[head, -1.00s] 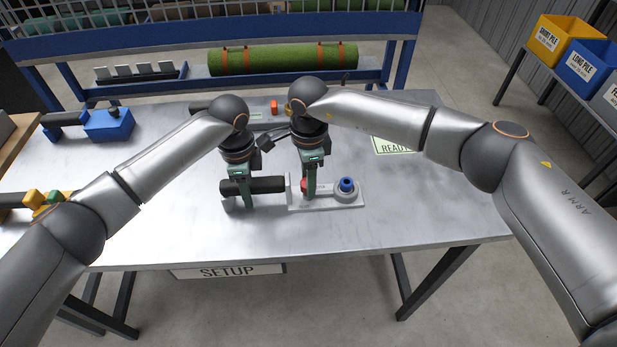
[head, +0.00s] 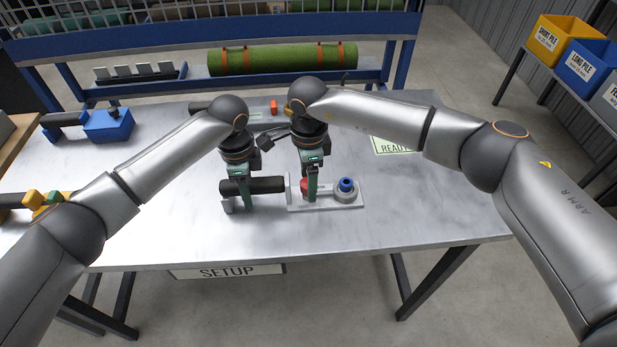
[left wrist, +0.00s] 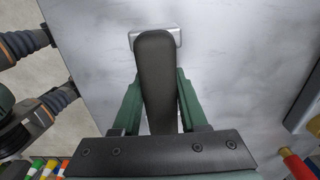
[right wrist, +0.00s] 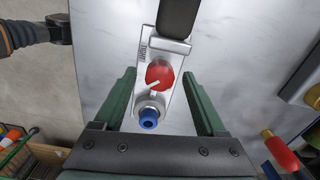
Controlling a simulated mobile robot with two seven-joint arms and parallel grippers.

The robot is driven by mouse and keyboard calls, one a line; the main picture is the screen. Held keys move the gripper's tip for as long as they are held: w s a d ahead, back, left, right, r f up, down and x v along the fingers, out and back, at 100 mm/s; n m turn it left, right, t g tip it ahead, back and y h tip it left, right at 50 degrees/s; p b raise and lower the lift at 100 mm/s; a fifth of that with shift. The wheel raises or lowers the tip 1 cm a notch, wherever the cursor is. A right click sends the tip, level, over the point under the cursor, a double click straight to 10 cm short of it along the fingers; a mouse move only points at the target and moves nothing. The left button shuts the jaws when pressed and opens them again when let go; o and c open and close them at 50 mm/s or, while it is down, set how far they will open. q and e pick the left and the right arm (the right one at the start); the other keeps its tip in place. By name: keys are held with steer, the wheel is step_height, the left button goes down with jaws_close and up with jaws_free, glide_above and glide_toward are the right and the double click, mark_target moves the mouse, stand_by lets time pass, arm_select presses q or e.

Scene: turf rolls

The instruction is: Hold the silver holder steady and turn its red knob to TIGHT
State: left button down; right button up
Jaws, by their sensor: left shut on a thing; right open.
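The silver holder (head: 325,206) lies on the table, a pale plate with a red knob (head: 304,187) and a round socket with a blue top (head: 346,185). A dark grip (head: 265,185) extends from its left end. My left gripper (head: 238,192) is shut on this dark grip; its fingers flank it in the left wrist view (left wrist: 157,85). My right gripper (head: 312,188) is open above the holder. In the right wrist view its fingers stand apart on either side of the red knob (right wrist: 160,73), with gaps.
An orange-marked tool (head: 275,107) lies behind the grippers. A green turf roll (head: 280,60) rests on the rack behind. The table (head: 420,210) is clear at right.

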step_height(320, 180, up, 12)
stand_by(0.6)
steer(key=shift+f, duration=0.1)
